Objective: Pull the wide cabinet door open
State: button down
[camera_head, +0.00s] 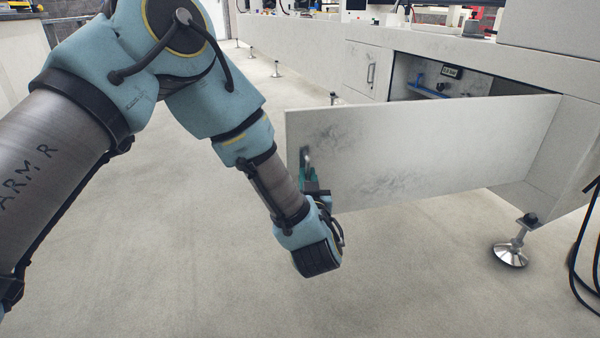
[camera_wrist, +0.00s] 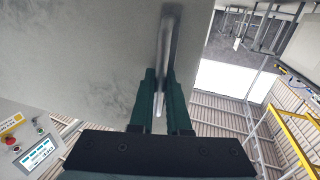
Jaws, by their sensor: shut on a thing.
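The wide cabinet door (camera_head: 430,145) is a white, smudged panel. In the head view it stands swung well out from the cabinet (camera_head: 560,150), hinged at its right side, and part of the cabinet's inside shows above it. My gripper (camera_head: 308,178) is at the door's free left end. In the wrist view my gripper (camera_wrist: 164,105) is shut on the door's metal bar handle (camera_wrist: 168,45), which runs between the two green fingers. The door's face (camera_wrist: 90,60) fills the upper left of the wrist view. My wrist hides part of the handle in the head view.
A smaller closed door with its own handle (camera_head: 371,74) is left of the opening. A blue pipe (camera_head: 428,90) shows inside the cabinet. A levelling foot (camera_head: 510,254) and black cables (camera_head: 585,250) are at the right. The grey floor (camera_head: 180,270) in front is clear.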

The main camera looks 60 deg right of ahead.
jog(key=shift+s+a, duration=0.1)
jog(key=shift+a, duration=0.1)
jog(key=c, duration=1.2)
grip_release()
jog(key=shift+o, duration=0.2)
jog(key=p+v, duration=0.3)
jog(key=v, duration=0.7)
jog(key=shift+s+a, duration=0.2)
jog(key=shift+a, duration=0.15)
